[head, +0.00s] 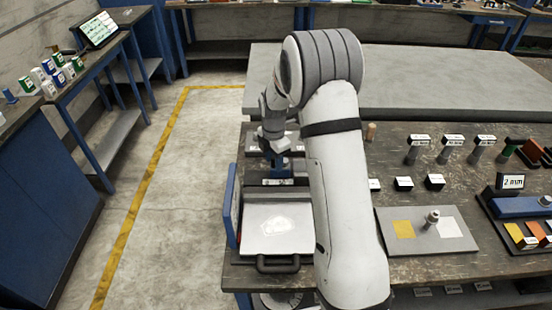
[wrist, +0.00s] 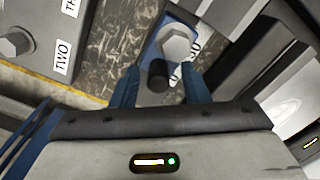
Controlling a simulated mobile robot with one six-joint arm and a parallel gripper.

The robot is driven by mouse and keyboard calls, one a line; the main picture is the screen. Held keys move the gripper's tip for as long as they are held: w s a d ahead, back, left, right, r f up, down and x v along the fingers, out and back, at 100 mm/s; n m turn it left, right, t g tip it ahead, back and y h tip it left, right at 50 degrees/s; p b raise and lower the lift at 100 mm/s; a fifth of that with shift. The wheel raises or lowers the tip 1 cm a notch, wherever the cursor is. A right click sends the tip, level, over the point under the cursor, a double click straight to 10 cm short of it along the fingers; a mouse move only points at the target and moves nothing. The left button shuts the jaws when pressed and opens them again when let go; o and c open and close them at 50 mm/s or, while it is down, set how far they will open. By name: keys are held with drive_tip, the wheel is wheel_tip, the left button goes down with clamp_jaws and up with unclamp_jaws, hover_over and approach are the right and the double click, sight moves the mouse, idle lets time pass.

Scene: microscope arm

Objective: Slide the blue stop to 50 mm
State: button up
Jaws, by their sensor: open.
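The blue stop (wrist: 150,50) shows in the wrist view at top centre, with a silver hex bolt (wrist: 176,42) on top and a short black knob (wrist: 158,76) on its near side. White scale marks with partly covered digits show beside it. My gripper (wrist: 160,80) is open, its two blue fingers on either side of the black knob. No clear grip on the knob or stop shows. In the head view my gripper (head: 277,160) points down over the dark fixture at the left of the bench; blue parts there cannot be told apart clearly.
A grey block with a hex bolt and a label TWO (wrist: 63,57) lies left in the wrist view. Dark and grey blocks stand close on the right. In the head view, a light plate (head: 278,228) lies in front, and a grey board (head: 430,238) sits right of my arm.

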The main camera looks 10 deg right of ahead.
clamp_jaws()
idle(0.3)
drive_tip(key=shift+a+f+b, duration=0.1)
drive_tip(key=shift+a+b, duration=0.1)
drive_tip(key=shift+b, duration=0.15)
drive_tip(key=shift+a, duration=0.1)
unclamp_jaws()
